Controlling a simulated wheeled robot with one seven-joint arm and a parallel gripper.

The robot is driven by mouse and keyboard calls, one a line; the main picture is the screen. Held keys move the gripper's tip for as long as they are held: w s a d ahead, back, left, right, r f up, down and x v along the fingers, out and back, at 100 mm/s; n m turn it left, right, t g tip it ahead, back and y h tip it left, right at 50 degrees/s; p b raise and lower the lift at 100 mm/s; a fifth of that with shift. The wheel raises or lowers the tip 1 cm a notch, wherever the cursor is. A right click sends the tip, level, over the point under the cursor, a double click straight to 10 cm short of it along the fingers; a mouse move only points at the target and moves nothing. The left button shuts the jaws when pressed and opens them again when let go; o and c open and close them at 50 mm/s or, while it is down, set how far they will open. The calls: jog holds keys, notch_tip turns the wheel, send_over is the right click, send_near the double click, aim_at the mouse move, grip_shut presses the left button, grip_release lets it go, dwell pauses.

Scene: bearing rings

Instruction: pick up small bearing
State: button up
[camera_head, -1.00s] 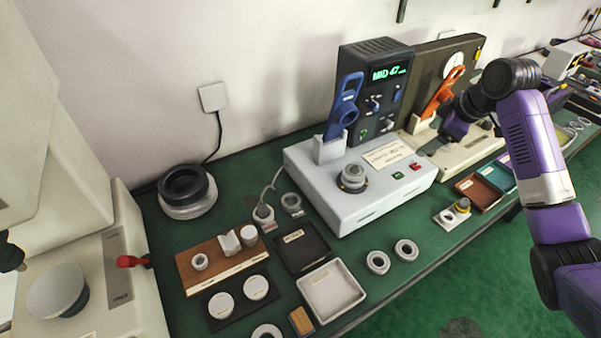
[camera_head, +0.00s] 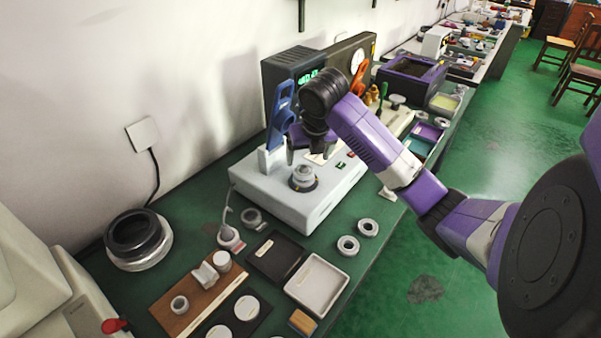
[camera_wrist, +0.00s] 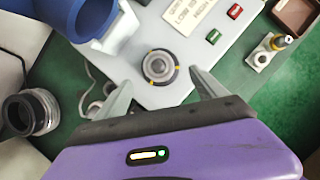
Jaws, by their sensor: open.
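Several bearing rings are in view, and I cannot tell by size which one is the small bearing. Two steel rings, a nearer one (camera_head: 348,245) and a farther one (camera_head: 368,227), lie side by side on the green bench near its front edge. Another grey round part sits on the spindle (camera_head: 303,178) of the light-grey tester; it shows in the wrist view (camera_wrist: 159,67) too. My gripper (camera_wrist: 164,92) is open and empty, its two fingers spread either side of and above that spindle.
The blue handle (camera_head: 281,115) stands close left of my gripper. A wooden block (camera_head: 203,293) with a ring, a black tray (camera_head: 262,270) and a white tray (camera_head: 301,302) lie at the front. A large black-and-grey ring stack (camera_head: 138,240) stands at the left.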

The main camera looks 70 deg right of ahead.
aim_at(304, 168)
jog(key=shift+p+x, duration=0.95)
jog(key=shift+x, duration=2.6)
jog(key=shift+w+a, duration=0.1)
jog(key=shift+w, duration=0.05)
grip_shut()
jog(key=shift+r, duration=0.1)
